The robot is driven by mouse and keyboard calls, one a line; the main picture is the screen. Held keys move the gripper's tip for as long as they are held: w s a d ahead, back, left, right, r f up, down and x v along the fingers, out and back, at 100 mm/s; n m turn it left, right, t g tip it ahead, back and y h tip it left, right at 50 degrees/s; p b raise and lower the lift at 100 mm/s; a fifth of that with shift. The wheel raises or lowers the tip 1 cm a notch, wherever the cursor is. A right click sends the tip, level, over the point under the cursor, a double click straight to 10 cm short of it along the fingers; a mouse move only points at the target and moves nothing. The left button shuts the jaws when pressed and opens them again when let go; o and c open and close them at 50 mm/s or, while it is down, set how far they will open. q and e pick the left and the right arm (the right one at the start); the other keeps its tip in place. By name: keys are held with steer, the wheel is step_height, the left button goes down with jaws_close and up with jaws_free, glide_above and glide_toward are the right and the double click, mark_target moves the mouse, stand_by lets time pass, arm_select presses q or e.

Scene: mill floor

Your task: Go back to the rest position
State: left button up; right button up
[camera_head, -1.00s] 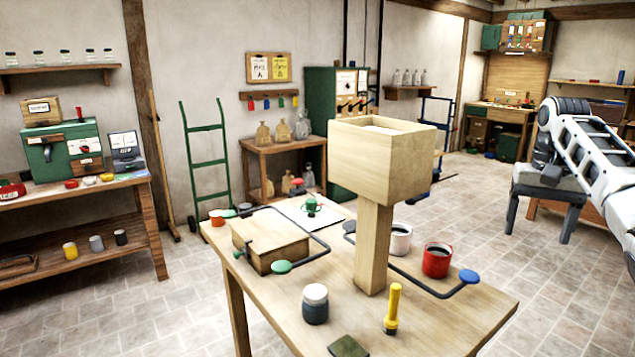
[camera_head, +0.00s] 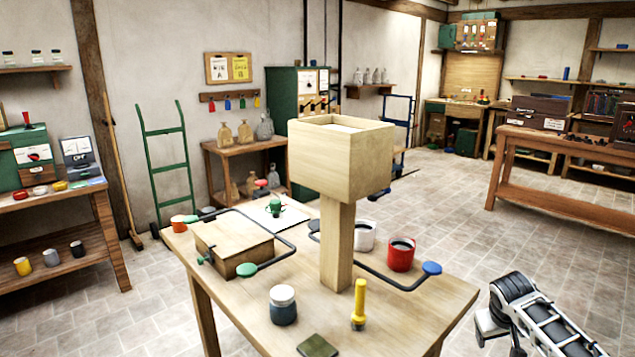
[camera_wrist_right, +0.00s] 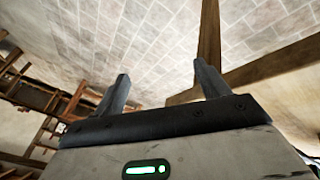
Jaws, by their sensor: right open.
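My right gripper (camera_head: 499,346) is low at the right edge of the head view, beside the front right corner of the wooden table and apart from it. Its fingers point down and its arm runs off the lower right. In the right wrist view the two dark fingers (camera_wrist_right: 162,72) stand wide apart with nothing between them, over tiled floor. My left gripper is not in view.
The table (camera_head: 450,292) bears a tall wooden hopper on a post (camera_head: 335,160), a wooden box (camera_head: 230,242), a red mug (camera_head: 401,255), a jar (camera_head: 283,305) and a yellow-handled tool (camera_head: 358,303). Open floor lies to the right, before a long bench (camera_head: 560,200).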

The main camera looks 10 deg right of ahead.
steer(key=s+a+f+n+t+y, duration=0.2)
steer(key=s+a+f+n+t, duration=0.25)
steer(key=s+a+f, duration=0.7)
steer(key=s+a+r+n+t+y, duration=0.1)
steer(key=s+a+n+y, duration=0.1)
steer(key=s+a, duration=0.45)
steer(key=s+a+r+n+t+y, duration=0.1)
steer(key=s+a+n+y, duration=0.15)
steer(key=s, duration=0.65)
arm_select(q)
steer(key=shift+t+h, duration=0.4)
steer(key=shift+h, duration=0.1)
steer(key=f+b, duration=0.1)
steer(key=b, duration=0.2)
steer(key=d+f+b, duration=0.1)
steer(key=b, duration=0.2)
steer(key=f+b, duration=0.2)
steer(key=b, duration=0.2)
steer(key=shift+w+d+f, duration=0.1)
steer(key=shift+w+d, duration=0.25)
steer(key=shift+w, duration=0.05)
arm_select(e)
steer(key=a+f+m, duration=0.2)
steer(key=a, duration=0.4)
steer(key=w+a+f+m+y, duration=0.1)
steer(key=a+f+m, duration=0.1)
steer(key=a, duration=0.3)
steer(key=shift+w+a+m+t, duration=0.3)
steer(key=shift+a+m+t, duration=0.15)
steer(key=shift+m, duration=0.35)
